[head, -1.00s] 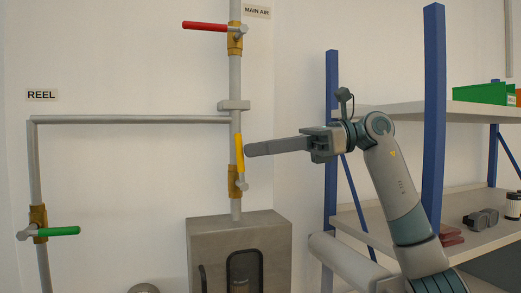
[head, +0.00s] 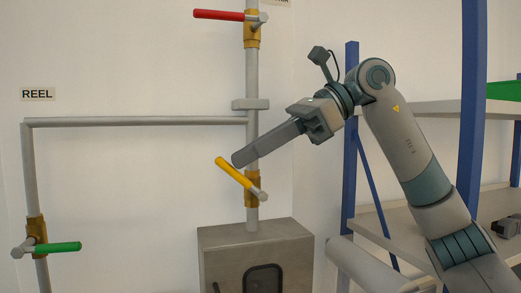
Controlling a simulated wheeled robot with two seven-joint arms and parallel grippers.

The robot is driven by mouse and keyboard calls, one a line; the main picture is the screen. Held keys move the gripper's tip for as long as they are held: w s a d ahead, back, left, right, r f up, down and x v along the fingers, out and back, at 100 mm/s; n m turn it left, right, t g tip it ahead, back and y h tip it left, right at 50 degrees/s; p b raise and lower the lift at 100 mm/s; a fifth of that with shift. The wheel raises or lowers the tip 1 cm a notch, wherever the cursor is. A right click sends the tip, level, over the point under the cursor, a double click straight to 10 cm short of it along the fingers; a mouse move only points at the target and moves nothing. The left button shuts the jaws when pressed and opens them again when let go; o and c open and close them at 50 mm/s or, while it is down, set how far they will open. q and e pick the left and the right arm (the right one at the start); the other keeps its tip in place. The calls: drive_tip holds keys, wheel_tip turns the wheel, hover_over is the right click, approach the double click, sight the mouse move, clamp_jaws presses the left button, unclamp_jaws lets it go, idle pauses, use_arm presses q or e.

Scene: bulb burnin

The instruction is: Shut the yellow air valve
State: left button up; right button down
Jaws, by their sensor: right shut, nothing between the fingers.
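The yellow valve handle (head: 233,172) is on the vertical pipe above the grey box. It is tilted, running from its pivot at the lower right up to the left, partly across the pipe line. Its brass valve body (head: 252,190) sits on the pipe. My right gripper (head: 238,160) is shut and empty. Its fingertips are at the upper right side of the yellow handle and appear to touch it; the exact contact is hard to tell. My left gripper is not in view.
A red handle (head: 218,15) lies level on the same pipe higher up. A green handle (head: 58,247) lies level on the left pipe, under the REEL sign (head: 38,94). A grey box (head: 225,245) stands below. A shelf with blue posts (head: 473,110) is at the right.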

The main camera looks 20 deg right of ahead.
sight(229, 168)
drive_tip(key=shift+x, duration=0.85)
drive_tip(key=shift+s+a+f, duration=0.15)
drive_tip(key=shift+a+f, duration=0.15)
drive_tip(key=shift+a, duration=0.1)
drive_tip(key=shift+a+f+h+b, duration=0.3)
drive_tip(key=shift+a+h, duration=0.2)
drive_tip(key=shift+h, duration=0.2)
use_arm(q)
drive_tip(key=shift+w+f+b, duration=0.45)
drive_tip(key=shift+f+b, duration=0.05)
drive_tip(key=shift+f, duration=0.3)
use_arm(e)
drive_tip(key=shift+a+f, duration=0.55)
drive_tip(key=shift+f, duration=0.25)
drive_tip(key=shift+a, duration=0.15)
